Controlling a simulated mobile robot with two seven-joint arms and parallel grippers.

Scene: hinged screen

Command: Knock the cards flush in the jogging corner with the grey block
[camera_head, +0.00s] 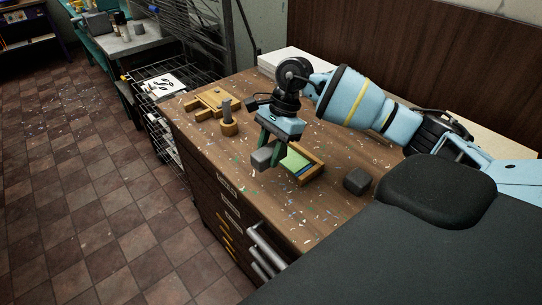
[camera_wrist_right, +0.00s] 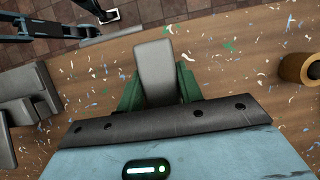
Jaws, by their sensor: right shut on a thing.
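My right gripper (camera_head: 268,145) points down over the bench and is shut on the grey block (camera_head: 262,158). The block also shows between the green fingers in the wrist view (camera_wrist_right: 155,72). The jogging corner (camera_head: 318,169) is a low wooden frame just right of the gripper. The cards (camera_head: 295,161), with a green top face, lie in it and are partly hidden by the gripper. The block is at the left side of the cards; I cannot tell whether it touches them. My left gripper is not clearly seen.
A dark grey block (camera_head: 357,181) stands right of the corner. A round wooden holder (camera_head: 229,128) with a grey piece and a wooden fixture (camera_head: 212,101) stand to the left. White paper (camera_head: 283,58) lies at the back. The bench front is clear but for paper scraps.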

